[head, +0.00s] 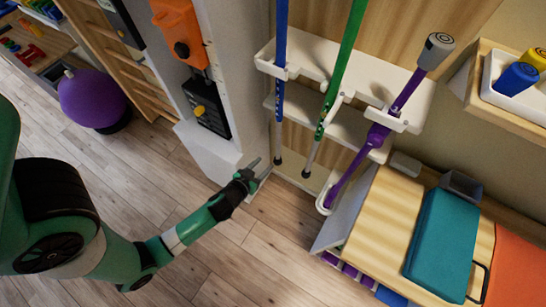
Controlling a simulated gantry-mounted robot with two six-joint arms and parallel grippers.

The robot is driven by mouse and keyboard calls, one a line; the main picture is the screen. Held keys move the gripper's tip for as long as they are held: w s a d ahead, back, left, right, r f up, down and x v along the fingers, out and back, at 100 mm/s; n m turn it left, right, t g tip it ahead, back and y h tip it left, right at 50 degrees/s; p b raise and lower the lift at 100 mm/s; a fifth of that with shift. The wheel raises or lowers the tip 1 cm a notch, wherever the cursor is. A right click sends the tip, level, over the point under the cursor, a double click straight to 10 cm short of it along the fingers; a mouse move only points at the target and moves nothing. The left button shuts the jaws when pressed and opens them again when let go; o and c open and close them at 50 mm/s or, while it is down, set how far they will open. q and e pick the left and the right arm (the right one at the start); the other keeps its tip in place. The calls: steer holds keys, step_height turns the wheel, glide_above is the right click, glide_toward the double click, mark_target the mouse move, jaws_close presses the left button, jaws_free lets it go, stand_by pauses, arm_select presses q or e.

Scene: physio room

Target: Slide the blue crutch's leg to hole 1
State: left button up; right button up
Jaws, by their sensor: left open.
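The blue crutch (280,98) hangs nearly upright at the left end of a white rack (318,55). Its dark foot (278,160) ends low, just above the floor area. My left gripper (264,172) is open and empty, close to the left of and slightly below that foot in the picture, apart from it as far as I can tell. The crutch's top is cut off by the frame. Small holes show along the lower leg, but no hole number is readable.
A green crutch (335,85) and a purple crutch (405,95) stand in the rack to the right. A grey-white pillar (235,80) is close on the left. A wooden bench (372,235) with a teal block (440,245) is at right. The floor in front is clear.

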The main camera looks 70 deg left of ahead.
mark_target(277, 153)
arm_select(q)
steer(key=b+x, duration=0.2)
steer(key=x, duration=0.8)
steer(key=shift+w+d+r+b, duration=0.15)
steer(key=shift+w+d+b, duration=0.05)
steer(key=shift+b, duration=0.1)
steer(key=shift+w+a, duration=0.3)
steer(key=shift+w, duration=0.1)
jaws_close()
